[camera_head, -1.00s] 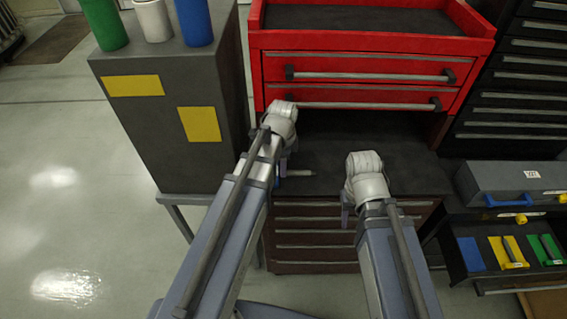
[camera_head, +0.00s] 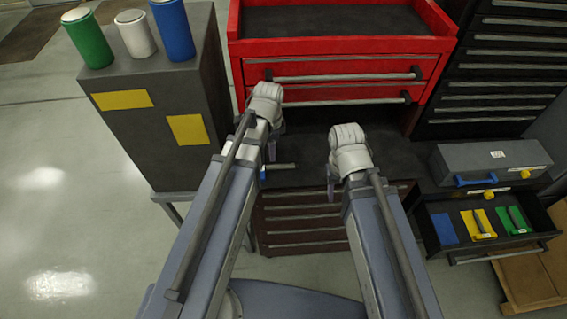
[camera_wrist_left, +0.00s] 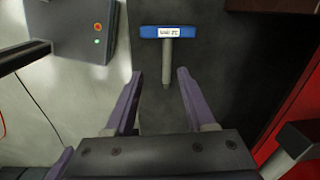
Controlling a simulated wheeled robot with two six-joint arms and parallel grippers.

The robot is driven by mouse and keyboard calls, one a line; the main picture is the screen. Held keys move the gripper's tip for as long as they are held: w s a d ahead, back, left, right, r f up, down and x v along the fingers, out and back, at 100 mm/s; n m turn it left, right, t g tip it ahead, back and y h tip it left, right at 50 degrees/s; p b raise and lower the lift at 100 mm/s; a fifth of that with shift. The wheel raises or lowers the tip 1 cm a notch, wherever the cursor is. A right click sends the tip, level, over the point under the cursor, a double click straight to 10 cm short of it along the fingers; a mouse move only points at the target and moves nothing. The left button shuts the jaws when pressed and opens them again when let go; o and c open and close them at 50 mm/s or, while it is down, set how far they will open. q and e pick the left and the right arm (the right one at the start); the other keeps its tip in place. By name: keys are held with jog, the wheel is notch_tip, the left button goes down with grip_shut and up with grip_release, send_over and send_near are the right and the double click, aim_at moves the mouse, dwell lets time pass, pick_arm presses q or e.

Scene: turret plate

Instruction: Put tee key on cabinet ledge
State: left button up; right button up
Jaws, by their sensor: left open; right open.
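The tee key (camera_wrist_left: 168,65) lies on a dark flat surface in the left wrist view. It has a blue crossbar with a white label and a grey shaft pointing toward my left gripper (camera_wrist_left: 160,74). That gripper is open, with its two purple fingers apart on either side of the shaft's line, and holds nothing. In the head view the tee key's grey shaft (camera_head: 282,166) shows beside my left wrist, its handle mostly hidden. The dark cabinet ledge (camera_head: 392,152) runs below the red drawers. My right gripper (camera_head: 331,180) is open above the ledge's front, partly hidden by its wrist.
A red tool chest (camera_head: 340,47) stands behind the ledge. A grey cabinet (camera_head: 150,135) with green, white and blue cylinders stands left. At right are a grey case (camera_head: 490,160) and an open drawer (camera_head: 500,247) with coloured blocks. A box with lit buttons (camera_wrist_left: 70,30) is near the tee key.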

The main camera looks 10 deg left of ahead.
pick_arm(q)
jog(key=s+d+n+g+y, duration=0.1)
jog(key=s+d+n, duration=0.9)
jog(key=s, duration=0.2)
jog(key=shift+d, duration=0.1)
